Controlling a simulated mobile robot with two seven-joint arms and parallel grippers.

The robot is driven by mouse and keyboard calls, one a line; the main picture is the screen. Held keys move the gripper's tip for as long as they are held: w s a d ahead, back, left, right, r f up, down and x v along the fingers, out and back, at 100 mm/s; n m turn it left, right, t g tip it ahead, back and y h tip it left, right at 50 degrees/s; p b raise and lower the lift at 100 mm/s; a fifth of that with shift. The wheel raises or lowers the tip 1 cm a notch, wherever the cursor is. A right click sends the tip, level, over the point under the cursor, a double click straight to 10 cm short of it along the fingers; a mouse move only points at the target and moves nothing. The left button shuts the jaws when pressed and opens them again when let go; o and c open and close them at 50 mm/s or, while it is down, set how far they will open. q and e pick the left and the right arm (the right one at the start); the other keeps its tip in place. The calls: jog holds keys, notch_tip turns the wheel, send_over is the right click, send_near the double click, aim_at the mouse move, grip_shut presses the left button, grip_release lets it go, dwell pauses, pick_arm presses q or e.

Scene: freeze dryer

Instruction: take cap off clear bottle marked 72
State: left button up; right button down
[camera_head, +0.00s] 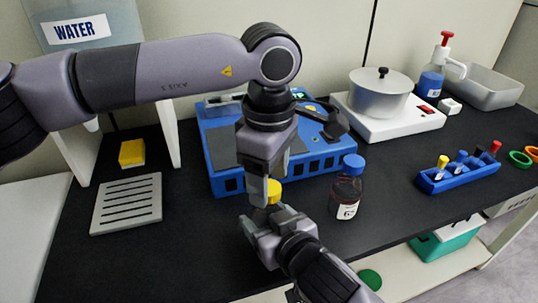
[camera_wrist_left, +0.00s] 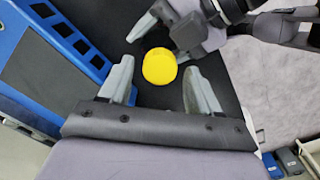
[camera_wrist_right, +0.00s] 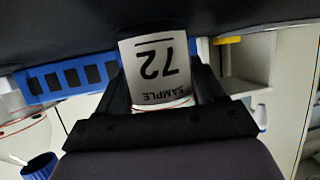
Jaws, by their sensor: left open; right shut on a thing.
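The clear bottle marked 72 shows by its white label (camera_wrist_right: 158,68) in the right wrist view, upside down, between the fingers of my right gripper (camera_wrist_right: 160,98). In the head view my right gripper (camera_head: 266,222) is shut on this bottle, whose body is mostly hidden. Its yellow cap (camera_head: 273,191) is on top, and it also shows from above in the left wrist view (camera_wrist_left: 159,66). My left gripper (camera_head: 264,188) points down over the cap. Its open fingers (camera_wrist_left: 160,78) stand on either side of the cap with gaps; I cannot tell the height between them.
A second bottle with a blue cap (camera_head: 347,190) stands close to the right. Behind is a blue device (camera_head: 225,178). A hotplate (camera_head: 405,122) with a pot and a blue rack (camera_head: 455,178) are farther right. A grey drain tray (camera_head: 126,203) lies left. The front-left table is clear.

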pick_arm(q)
jog(key=shift+f, duration=0.6)
jog(key=c, duration=1.1)
jog(key=n, duration=0.6)
jog(key=shift+r, duration=0.2)
jog(key=shift+r, duration=0.95)
jog(key=shift+r, duration=0.1)
